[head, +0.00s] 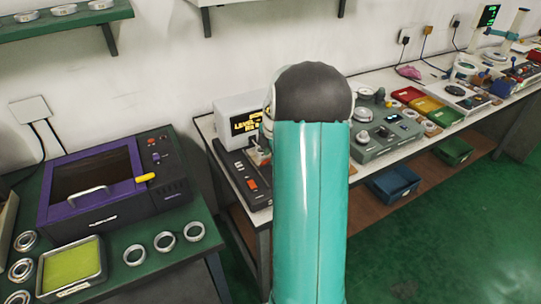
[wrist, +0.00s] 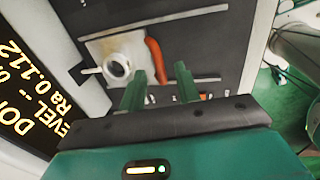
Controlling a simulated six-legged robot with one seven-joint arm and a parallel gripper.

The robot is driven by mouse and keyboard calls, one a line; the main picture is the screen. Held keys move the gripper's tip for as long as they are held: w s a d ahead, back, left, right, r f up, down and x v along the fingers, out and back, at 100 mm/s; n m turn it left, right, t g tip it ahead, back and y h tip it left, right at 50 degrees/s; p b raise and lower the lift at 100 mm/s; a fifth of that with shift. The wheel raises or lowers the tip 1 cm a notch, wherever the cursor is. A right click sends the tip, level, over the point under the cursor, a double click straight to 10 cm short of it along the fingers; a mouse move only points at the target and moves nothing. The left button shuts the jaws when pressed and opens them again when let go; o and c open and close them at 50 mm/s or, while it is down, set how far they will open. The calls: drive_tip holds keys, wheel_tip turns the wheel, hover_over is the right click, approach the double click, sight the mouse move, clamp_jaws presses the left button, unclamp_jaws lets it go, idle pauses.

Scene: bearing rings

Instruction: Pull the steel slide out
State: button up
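In the wrist view a pale metal plate, which looks like the steel slide (wrist: 101,48), lies on a dark panel between two light rails. A steel ring (wrist: 117,67) sits on it, and an orange-red handle (wrist: 156,62) stands at its right side. My gripper (wrist: 161,84) has its two green fingers apart, with nothing between them. The left fingertip is just below the handle; I cannot tell whether it touches. In the head view my teal arm hides the gripper and most of the slide. The dark station (head: 247,178) shows left of the arm.
A display with yellow text (wrist: 25,95) stands beside the panel; it also shows in the head view (head: 246,124). A purple-framed machine (head: 92,187) and several rings are on the left bench. A grey-green instrument (head: 385,135) and coloured trays (head: 427,104) are to the right.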

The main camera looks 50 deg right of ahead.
drive_tip(key=shift+f, duration=0.3)
clamp_jaws()
drive_tip(key=s+a, duration=0.1)
drive_tip(key=s, duration=0.4)
drive_tip(key=s+a, duration=0.1)
drive_tip(key=s, duration=0.2)
drive_tip(key=shift+s+a, duration=0.25)
drive_tip(key=shift+a, duration=0.05)
drive_tip(key=shift+s+a, duration=0.15)
drive_tip(key=shift+s, duration=0.25)
